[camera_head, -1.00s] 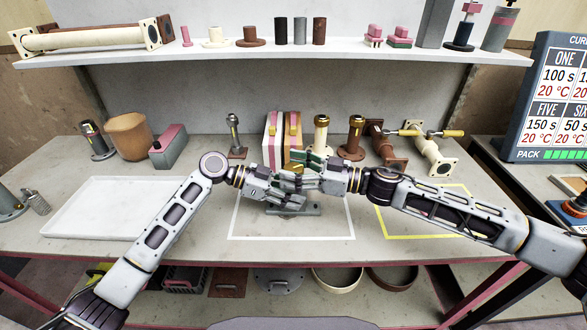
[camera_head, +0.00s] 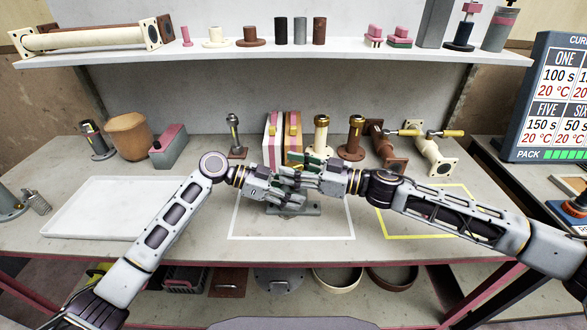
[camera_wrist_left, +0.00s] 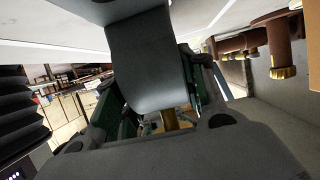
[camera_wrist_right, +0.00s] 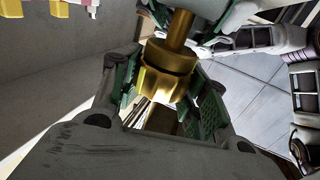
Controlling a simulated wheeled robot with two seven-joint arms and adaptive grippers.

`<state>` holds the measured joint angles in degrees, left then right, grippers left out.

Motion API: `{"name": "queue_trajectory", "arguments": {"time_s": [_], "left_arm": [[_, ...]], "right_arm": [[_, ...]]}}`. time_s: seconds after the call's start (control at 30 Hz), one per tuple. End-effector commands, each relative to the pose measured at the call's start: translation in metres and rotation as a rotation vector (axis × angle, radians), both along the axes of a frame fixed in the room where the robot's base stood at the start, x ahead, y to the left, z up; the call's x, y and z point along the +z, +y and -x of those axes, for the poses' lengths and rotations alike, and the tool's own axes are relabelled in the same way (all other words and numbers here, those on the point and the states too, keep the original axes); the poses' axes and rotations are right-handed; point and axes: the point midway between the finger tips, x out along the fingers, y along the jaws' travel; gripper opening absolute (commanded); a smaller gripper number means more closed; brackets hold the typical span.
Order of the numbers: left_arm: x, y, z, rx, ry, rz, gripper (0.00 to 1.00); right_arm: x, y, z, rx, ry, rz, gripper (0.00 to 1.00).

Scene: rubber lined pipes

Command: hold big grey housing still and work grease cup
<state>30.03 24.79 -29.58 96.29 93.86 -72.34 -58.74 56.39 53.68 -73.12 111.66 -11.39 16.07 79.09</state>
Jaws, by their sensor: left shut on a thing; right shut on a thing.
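The big grey housing (camera_wrist_left: 145,65) fills the middle of the left wrist view, between the green-padded fingers of my left gripper. In the head view its foot (camera_head: 310,208) shows inside the white outlined square, and the hands hide most of the rest. My left gripper (camera_head: 285,200) is shut on the housing. The brass grease cup (camera_wrist_right: 165,78), a ribbed cap on a brass stem, sits between the green pads of my right gripper (camera_head: 298,177), which is shut on it just above the left hand. The cup is hidden in the head view.
Striped blocks (camera_head: 272,140) and upright pipes with brass caps (camera_head: 321,130) stand close behind the hands. A white tray (camera_head: 105,208) lies at left. The yellow outlined square (camera_head: 425,242) is at right, under my right arm. A shelf (camera_head: 260,52) runs above.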

Motion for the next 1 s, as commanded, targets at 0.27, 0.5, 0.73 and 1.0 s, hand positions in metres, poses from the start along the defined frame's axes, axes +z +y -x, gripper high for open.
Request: {"name": "queue_trajectory", "arguments": {"time_s": [0.27,0.5,0.73,1.0], "left_arm": [[0.0016,-0.0011,0.0007,-0.003,-0.001,0.003,0.0],[0.0016,-0.0014,0.0011,-0.004,-0.001,0.003,0.0],[0.0015,-0.0018,0.0015,-0.004,0.0,0.003,0.0],[0.0013,-0.0022,0.002,-0.006,-0.001,0.003,0.0]], "right_arm": [[0.0008,0.0002,-0.0001,-0.08,0.0,-0.002,0.2],[0.0004,0.0005,-0.0001,-0.168,0.0,-0.003,0.2],[0.0009,0.0014,0.0005,-0.248,0.0,-0.004,0.2],[0.0012,0.0022,0.0008,-0.343,0.0,-0.004,0.2]]}}
